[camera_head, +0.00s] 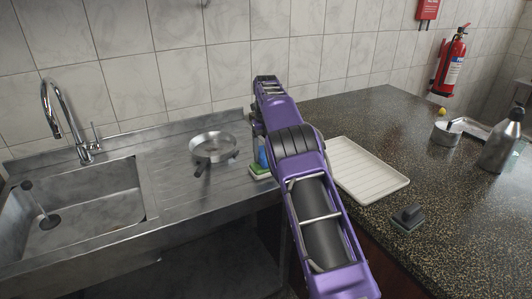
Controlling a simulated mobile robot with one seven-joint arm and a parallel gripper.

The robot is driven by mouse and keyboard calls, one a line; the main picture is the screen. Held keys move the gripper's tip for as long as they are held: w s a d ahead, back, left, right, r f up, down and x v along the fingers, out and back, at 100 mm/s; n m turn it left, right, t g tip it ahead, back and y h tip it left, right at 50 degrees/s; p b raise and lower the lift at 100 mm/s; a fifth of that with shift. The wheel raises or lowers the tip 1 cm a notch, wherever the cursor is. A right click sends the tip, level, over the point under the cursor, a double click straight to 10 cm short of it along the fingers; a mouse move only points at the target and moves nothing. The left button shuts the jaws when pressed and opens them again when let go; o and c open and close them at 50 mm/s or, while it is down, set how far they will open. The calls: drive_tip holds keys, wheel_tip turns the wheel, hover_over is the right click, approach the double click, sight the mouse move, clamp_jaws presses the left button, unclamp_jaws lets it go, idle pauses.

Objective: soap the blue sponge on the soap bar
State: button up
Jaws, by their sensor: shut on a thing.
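The blue sponge (262,157) shows as a small patch of blue just left of my purple arm, on the steel drainboard side. My gripper (260,144) is mostly hidden by my own arm and is shut on the sponge, pointing down. Directly below the sponge is a small green block with a pale lower part (260,172), which looks like the soap bar on its dish, near the right end of the drainboard. Whether the sponge touches it cannot be made out.
A round metal pan-like stand (214,149) sits on the drainboard, left of my gripper. The sink (78,205) with its tap (66,120) is further left.

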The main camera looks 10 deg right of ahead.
drive_tip(key=shift+f, duration=0.5)
idle(0.9)
drive_tip(key=shift+s, duration=0.15)
